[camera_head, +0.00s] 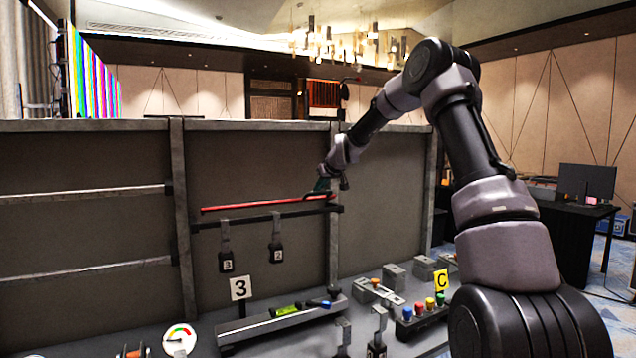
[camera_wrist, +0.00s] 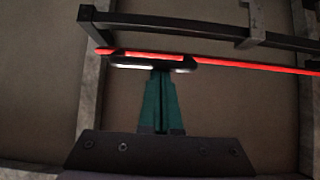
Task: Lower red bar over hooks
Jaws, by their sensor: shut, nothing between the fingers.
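The red bar (camera_head: 258,205) runs almost level in front of the grey panel in the head view, its left end slightly lower. It also crosses the wrist view (camera_wrist: 250,67), where a dark handle-like piece (camera_wrist: 188,62) lies along it. My gripper (camera_head: 322,187) is at the bar's right end. In the wrist view its teal fingers (camera_wrist: 160,78) are shut together, their tips at the edge of the dark piece; I cannot tell whether they touch it. Two hooks, tagged 3 (camera_head: 226,262) and 2 (camera_head: 276,252), hang from a dark rail (camera_head: 250,218) just below the bar.
A bench below holds a grey channel (camera_head: 283,322) with green and blue items, a sign 3 (camera_head: 240,288), a gauge (camera_head: 179,340) and coloured buttons by a sign C (camera_head: 441,280). Panel posts stand at both sides of the bar.

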